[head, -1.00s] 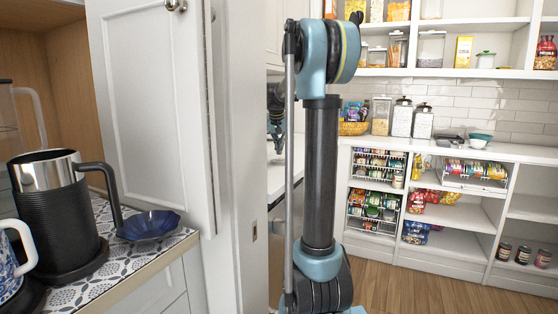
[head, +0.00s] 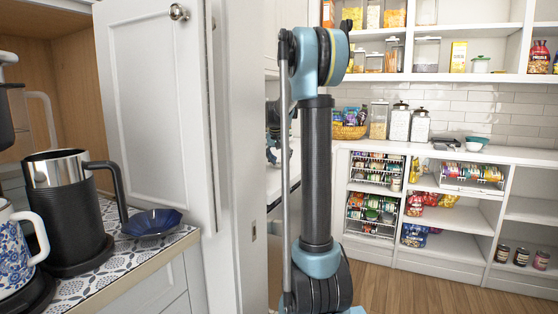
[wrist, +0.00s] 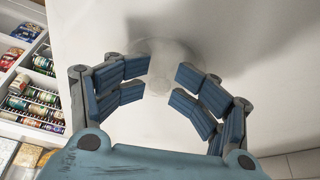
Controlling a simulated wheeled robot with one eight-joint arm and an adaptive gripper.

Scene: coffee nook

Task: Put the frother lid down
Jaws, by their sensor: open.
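In the wrist view my gripper (wrist: 160,88) is open, its blue-padded fingers spread apart above a white surface. A faint round translucent thing, seemingly the frother lid (wrist: 168,58), lies between and just beyond the fingertips. It looks clear of the fingers, though its pale outline makes contact hard to judge. The frother (head: 68,205), black with a silver upper band, stands upright at left in the head view with its top open. In that view my gripper is mostly hidden behind the cabinet door and my arm, and the lid cannot be made out.
A white cabinet door (head: 150,110) stands open beside my arm. Pantry shelves (head: 465,215) line the back; wooden floor (head: 415,290) is open before them.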

